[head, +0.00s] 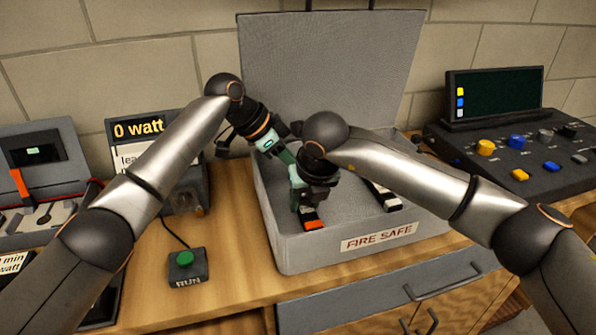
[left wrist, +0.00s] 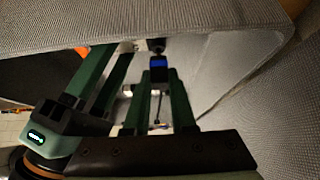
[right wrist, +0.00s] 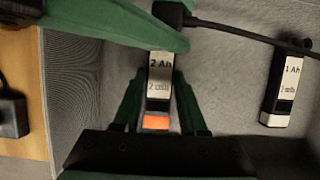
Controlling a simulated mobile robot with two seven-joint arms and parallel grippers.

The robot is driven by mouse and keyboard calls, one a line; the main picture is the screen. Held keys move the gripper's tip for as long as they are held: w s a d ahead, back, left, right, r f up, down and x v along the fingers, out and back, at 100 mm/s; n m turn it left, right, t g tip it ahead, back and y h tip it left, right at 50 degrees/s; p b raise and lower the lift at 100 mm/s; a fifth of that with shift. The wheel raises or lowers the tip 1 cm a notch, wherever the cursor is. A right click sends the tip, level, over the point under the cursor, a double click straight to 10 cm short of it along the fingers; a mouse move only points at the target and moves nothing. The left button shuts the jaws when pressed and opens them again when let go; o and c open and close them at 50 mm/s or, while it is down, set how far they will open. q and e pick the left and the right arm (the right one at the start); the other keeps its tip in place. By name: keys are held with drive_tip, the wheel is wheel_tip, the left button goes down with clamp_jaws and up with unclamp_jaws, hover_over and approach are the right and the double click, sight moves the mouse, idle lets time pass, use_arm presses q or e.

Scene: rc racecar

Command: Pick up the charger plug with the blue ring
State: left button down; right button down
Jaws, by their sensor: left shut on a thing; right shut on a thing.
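The charger plug with the blue ring (left wrist: 158,73) sits between the fingertips of my left gripper (head: 291,158), which is shut on it. Its black body (right wrist: 174,13) and cable show at the top of the right wrist view; there the ring is hidden. In the head view the arms hide the plug. My right gripper (head: 307,203) points down into the fire safe box (head: 290,249). It is shut on the 2 Ah battery (right wrist: 159,80), which has a white label and an orange end (head: 314,225). The two grippers are close together.
A 1 Ah battery (right wrist: 281,88) lies apart on the right in the box. A charger marked 0 watt (head: 138,128) and a green RUN button (head: 185,258) stand left of the box. A control console (head: 520,150) is at the right.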

use_arm(q)
drive_tip(key=h, duration=0.1)
drive_tip(key=a+h, duration=0.1)
drive_tip(key=t+h, duration=0.1)
drive_tip(key=shift+s+a+f, duration=0.2)
drive_tip(key=shift+f, duration=0.05)
wheel_tip(320, 180, up, 6)
drive_tip(key=a, duration=0.1)
drive_tip(key=s+a+r+y, duration=0.1)
drive_tip(key=s+a, duration=0.2)
drive_tip(key=a, duration=0.7)
drive_tip(key=s+a+r+g+y, duration=0.1)
drive_tip(key=s+a, duration=0.3)
drive_tip(key=a, duration=0.6)
drive_tip(key=shift+a+y, duration=0.25)
drive_tip(key=shift+y, duration=0.55)
use_arm(e)
drive_tip(key=shift+c, duration=1.8)
unclamp_jaws()
drive_tip(key=v, duration=1.2)
